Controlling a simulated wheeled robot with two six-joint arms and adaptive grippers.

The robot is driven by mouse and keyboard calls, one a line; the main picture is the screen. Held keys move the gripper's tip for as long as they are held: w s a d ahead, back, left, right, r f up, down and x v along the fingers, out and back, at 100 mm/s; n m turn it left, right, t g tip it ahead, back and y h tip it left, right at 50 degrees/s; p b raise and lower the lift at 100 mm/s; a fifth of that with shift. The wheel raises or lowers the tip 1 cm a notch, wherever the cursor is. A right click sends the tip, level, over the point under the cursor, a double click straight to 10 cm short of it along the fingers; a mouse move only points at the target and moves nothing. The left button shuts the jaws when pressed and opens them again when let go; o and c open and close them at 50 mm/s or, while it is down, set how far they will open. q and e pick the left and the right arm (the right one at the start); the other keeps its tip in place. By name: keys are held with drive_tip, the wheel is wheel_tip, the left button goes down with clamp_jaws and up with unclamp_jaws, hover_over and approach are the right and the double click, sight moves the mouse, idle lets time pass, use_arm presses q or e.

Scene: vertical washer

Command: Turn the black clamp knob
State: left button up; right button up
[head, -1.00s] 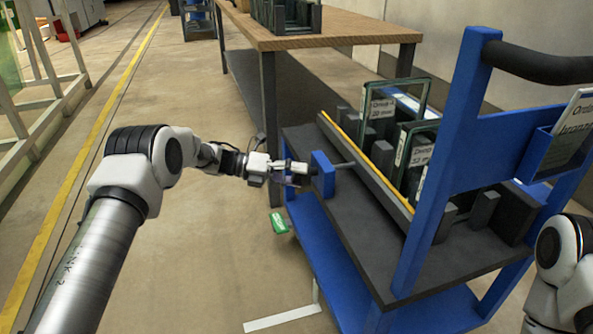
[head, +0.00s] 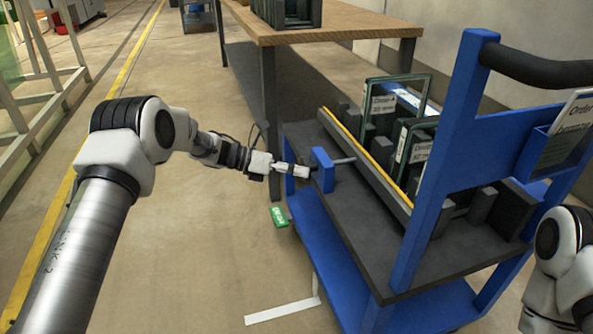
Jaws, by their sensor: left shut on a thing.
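My left gripper (head: 300,171) comes in from the left and is at the outer side of the blue clamp block (head: 322,169) on the cart. It is shut on the clamp knob, which its fingers hide. A thin metal rod (head: 343,161) runs from the block to the grey clamp bar (head: 366,172) with a yellow top strip. Framed glass panes (head: 402,93) with white labels stand behind the bar. My right arm shows at the lower right edge; its gripper is out of view.
The blue cart (head: 416,190) has a dark top shelf (head: 375,245) and an upright with a black handle (head: 540,66). A wooden table (head: 330,28) stands behind. A green item (head: 279,216) lies on the floor below the gripper.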

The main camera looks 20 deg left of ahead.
use_arm(q)
drive_tip(key=o, duration=1.1)
drive_tip(key=shift+o, duration=0.2)
drive_tip(key=shift+a, duration=0.1)
drive_tip(key=v, duration=1.1)
drive_tip(key=shift+s+a, duration=0.2)
drive_tip(key=shift+a, duration=0.15)
